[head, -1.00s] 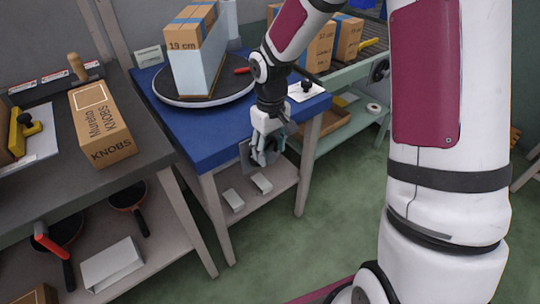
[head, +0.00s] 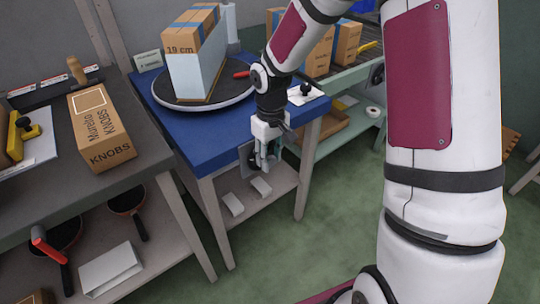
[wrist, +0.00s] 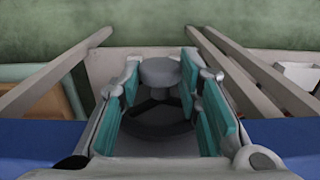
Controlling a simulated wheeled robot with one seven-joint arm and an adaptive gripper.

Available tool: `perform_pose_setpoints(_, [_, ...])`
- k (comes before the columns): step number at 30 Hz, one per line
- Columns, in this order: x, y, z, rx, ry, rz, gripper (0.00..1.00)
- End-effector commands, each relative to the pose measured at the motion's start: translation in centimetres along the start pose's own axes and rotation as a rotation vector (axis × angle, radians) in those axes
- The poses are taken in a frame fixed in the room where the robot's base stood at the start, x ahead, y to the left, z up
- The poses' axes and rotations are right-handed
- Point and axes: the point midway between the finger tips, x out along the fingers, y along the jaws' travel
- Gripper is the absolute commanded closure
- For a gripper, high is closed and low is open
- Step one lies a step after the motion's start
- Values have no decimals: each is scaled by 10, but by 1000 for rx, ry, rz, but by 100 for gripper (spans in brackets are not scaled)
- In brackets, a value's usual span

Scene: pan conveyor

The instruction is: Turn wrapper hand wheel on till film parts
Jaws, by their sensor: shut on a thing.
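The wrapper's dark hand wheel (wrist: 155,118) shows in the wrist view, with a round grey handle knob (wrist: 160,72) on it. My gripper (wrist: 160,88) has its teal-padded fingers on either side of the knob and is shut on it. In the head view my gripper (head: 265,160) points down at the front side of the blue table (head: 215,145), and it hides most of the wheel. On the table, a tall carton (head: 193,68) with pale film around its lower part stands on the round dark turntable (head: 236,94). I cannot tell the film's path to the roll (head: 229,22).
A grey bench (head: 45,190) at left carries a knobs carton (head: 101,130); pans lie on its lower shelf. Small white boxes (head: 233,204) lie under the blue table. A conveyor with cartons (head: 347,42) is behind at right. The green floor (head: 270,250) in front is clear.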

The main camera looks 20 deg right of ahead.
Motion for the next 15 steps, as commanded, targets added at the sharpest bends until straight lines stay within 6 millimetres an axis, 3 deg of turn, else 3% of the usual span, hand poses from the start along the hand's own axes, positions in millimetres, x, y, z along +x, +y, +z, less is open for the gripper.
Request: perform_pose_setpoints(15, [-2,4,1,5,0,-239,96])
